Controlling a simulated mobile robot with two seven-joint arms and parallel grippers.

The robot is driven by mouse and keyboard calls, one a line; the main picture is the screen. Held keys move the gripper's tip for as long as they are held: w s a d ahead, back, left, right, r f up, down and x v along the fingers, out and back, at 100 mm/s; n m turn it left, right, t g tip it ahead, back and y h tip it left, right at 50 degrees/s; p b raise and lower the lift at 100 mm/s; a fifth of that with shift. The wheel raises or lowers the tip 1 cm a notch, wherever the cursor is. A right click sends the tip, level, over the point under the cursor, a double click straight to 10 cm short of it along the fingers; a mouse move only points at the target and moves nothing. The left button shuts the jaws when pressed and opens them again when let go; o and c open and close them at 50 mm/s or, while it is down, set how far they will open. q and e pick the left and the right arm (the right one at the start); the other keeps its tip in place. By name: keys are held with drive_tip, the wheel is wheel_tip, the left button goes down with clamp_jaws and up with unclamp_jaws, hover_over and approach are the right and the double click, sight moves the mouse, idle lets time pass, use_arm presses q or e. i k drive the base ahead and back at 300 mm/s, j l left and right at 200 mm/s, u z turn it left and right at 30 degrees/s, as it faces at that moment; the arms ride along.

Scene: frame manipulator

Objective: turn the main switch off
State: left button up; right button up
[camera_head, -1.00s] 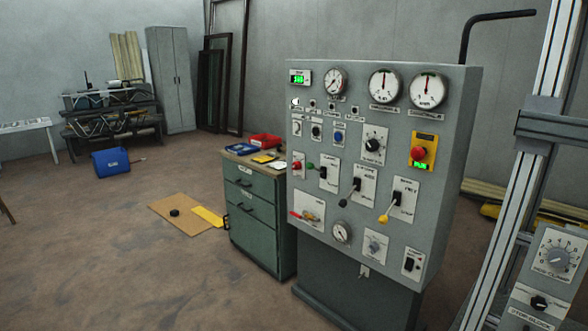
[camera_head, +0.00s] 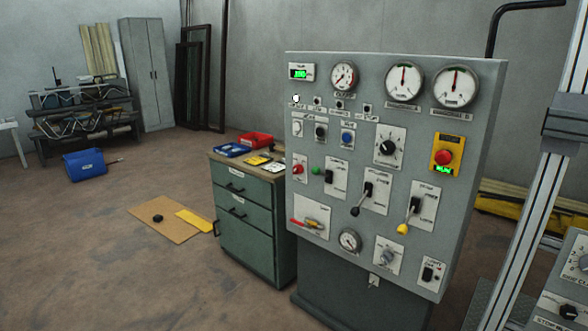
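A grey control panel (camera_head: 330,215) stands upright on a dark pedestal right of centre. It carries a black rotary knob (camera_head: 388,148) on a white plate, a red button on a yellow plate (camera_head: 443,156), and several lever switches, including a black-handled lever (camera_head: 362,198) and a yellow-handled lever (camera_head: 408,216). A small black rocker switch (camera_head: 428,273) sits at the lower right corner. Labels are too small to read, so I cannot tell which control is the main switch. Neither of my grippers is in view.
A green drawer cabinet (camera_head: 243,225) with red and blue trays stands left of the panel. A metal frame (camera_head: 550,170) rises close on its right. Cardboard (camera_head: 165,220) lies on the floor. Floor at the front left is clear.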

sight(298, 168)
drive_tip(key=i+j, duration=0.2)
drive_tip(key=i+j+z, duration=0.15)
drive_tip(key=j, duration=0.25)
drive_tip(key=i+j, duration=0.25)
drive_tip(key=i+j+z, duration=0.15)
drive_tip(key=j, duration=0.25)
drive_tip(key=i+j, duration=0.2)
drive_tip(key=i+j+z, duration=0.15)
drive_tip(key=j, duration=0.3)
drive_tip(key=i+j, duration=0.2)
drive_tip(key=j, duration=0.15)
drive_tip(key=i+j+z, duration=0.15)
drive_tip(key=j, duration=0.2)
